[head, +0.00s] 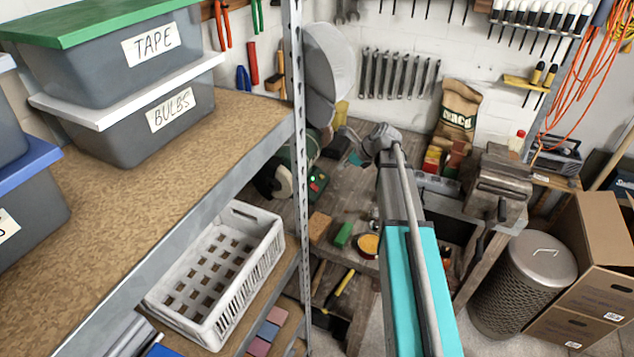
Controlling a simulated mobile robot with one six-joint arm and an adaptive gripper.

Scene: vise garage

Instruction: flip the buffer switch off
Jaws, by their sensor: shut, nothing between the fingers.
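The buffer (298,155) stands on the workbench at the back, left of my arm. It has a dark green body and a pale wheel low on its left. A metal shelf post cuts across it and hides part of it. Its switch box (318,186) shows right of the post, with a small lit green spot and a red spot. The switch's position is too small to tell.
A shelf (150,190) with labelled bins fills the left, with a white crate (215,275) below. A sponge (319,227), a green block (343,234) and a yellow tin (368,245) lie on the bench front. A vise (500,185) stands right of my arm.

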